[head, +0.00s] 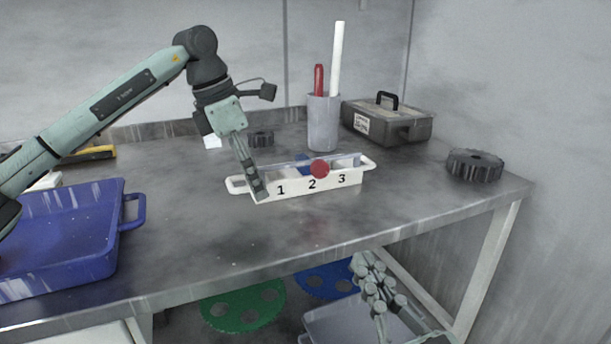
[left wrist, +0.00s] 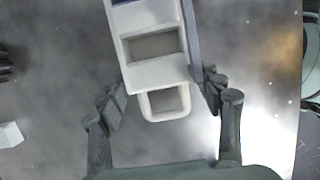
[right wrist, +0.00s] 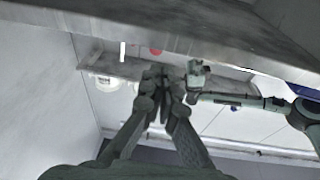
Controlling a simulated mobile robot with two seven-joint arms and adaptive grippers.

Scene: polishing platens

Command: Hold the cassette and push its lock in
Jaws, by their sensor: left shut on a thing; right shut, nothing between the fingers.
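The white cassette (head: 302,185), marked 1, 2, 3, stands upright on the metal table with a loop handle at each end. A red round knob (head: 320,169) is at its front above the 2, beside a grey bar along the top. I take the knob for the lock; whether it stands out is too small to tell. My left gripper (head: 258,188) is shut on the cassette's left end; in the left wrist view its fingers flank the cassette (left wrist: 155,74). My right gripper (head: 362,262) is shut and empty, below the table's front edge; its fingertips meet in the right wrist view (right wrist: 163,76).
The table's front edge (head: 330,256) lies between my right gripper and the cassette. A blue tray (head: 70,235) is at the left, a grey cup (head: 323,125) with rods and a grey case (head: 388,124) behind, a dark gear-like disc (head: 475,165) at right. The tabletop before the cassette is clear.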

